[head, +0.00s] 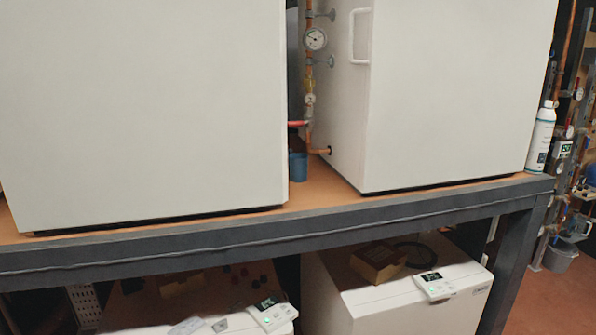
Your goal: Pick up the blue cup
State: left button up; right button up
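The blue cup (298,167) stands upright on the wooden shelf top, in the narrow gap between two large white cabinets. Its left part is partly hidden by the left cabinet's edge. Copper pipes run just above and to the right of it. Neither of my grippers shows in the head view.
The left cabinet (140,110) and right cabinet (450,90) bound the gap. A copper pipe with gauges (315,39) rises there. The grey frame's front rail (270,237) runs along the edge. A white bottle (541,140) stands at the right end. White units sit below.

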aim_at(298, 162)
jog(key=i+l+u, duration=0.15)
jog(key=l+u, duration=0.15)
jog(key=l, duration=0.95)
jog(key=l+u, duration=0.3)
jog(key=l, duration=1)
jog(key=i, duration=0.05)
